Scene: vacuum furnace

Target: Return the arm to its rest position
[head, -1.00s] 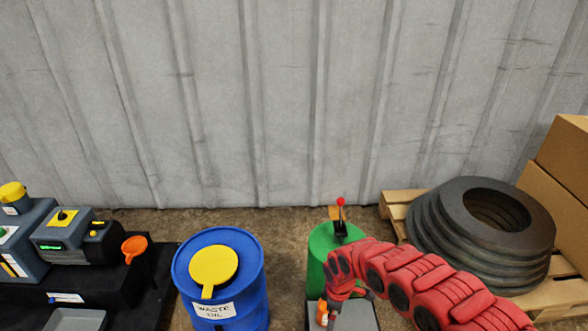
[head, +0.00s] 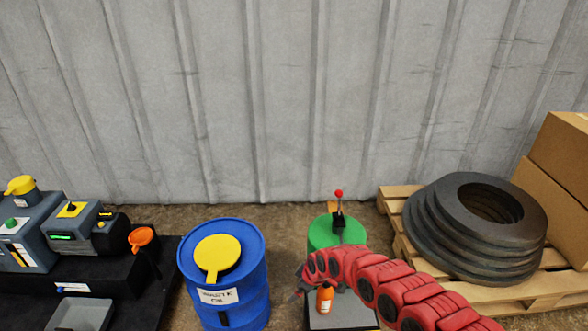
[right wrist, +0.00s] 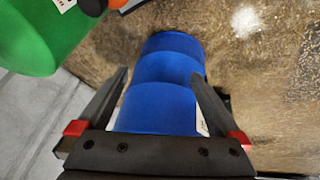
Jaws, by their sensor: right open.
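My red right arm (head: 375,280) reaches in from the lower right in the head view, and its end lies between the blue drum and the green drum, left of the orange bottle. Only a small dark part of its gripper (head: 298,286) shows there. In the right wrist view the right gripper (right wrist: 158,76) is open with nothing between its fingers. The blue drum (right wrist: 160,105) shows beyond and between them, apart from the gripper as far as I can tell. My left arm and gripper are not in view.
An orange bottle (head: 325,298) stands on a grey surface (head: 345,310) before the green drum (head: 325,233). The blue waste oil drum (head: 248,295) stands left, a black bench (head: 150,285) with machines farther left. Black rings (head: 430,235) lie on a pallet (head: 388,206) at right.

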